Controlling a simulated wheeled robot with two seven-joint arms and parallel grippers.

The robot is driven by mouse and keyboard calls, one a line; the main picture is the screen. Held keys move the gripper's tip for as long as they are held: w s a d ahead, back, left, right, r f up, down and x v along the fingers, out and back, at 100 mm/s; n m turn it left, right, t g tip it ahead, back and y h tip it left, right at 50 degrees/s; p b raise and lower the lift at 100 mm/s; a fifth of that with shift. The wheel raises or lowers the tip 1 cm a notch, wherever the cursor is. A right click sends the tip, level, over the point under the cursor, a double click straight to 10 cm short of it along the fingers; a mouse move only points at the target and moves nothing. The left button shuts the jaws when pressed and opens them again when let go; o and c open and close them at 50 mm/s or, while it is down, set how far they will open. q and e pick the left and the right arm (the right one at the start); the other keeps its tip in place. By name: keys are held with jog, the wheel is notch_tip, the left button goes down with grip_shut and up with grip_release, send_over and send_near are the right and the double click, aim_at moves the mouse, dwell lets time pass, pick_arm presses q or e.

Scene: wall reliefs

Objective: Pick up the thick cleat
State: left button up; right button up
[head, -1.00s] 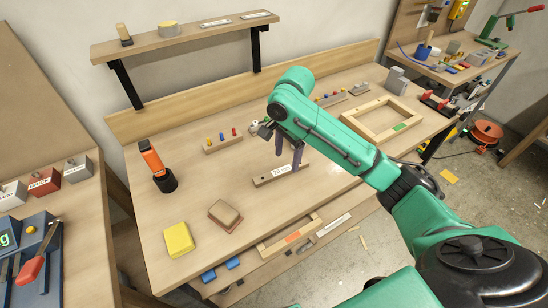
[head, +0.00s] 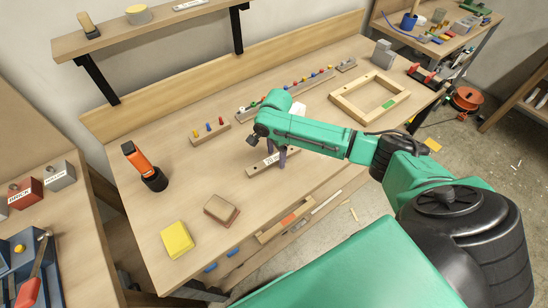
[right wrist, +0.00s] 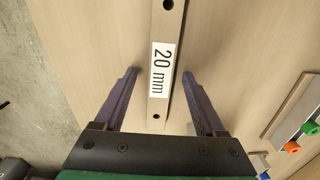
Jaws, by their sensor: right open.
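The thick cleat (head: 257,169) is a light wooden strip with a white "20 mm" label, lying on the workbench. In the right wrist view the cleat (right wrist: 167,24) runs lengthwise between my fingers, with a dark hole near each visible end. My right gripper (head: 277,155) is over the cleat, with its purple fingers pointing down. In the wrist view the right gripper (right wrist: 160,73) is open, one finger on each side of the cleat, with a gap on both sides. How low the fingertips reach is hard to tell. My left gripper is not in view.
A peg strip (head: 210,132) and a longer peg rack (head: 290,87) lie behind the cleat. A wooden frame (head: 340,108) is to the right. An orange-handled tool (head: 135,158), a yellow block (head: 177,239) and a brown block (head: 221,210) are to the left. Bench between them is clear.

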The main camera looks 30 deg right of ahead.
jog(key=c, duration=0.4)
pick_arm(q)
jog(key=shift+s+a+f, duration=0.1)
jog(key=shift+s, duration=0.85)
pick_arm(e)
grip_shut()
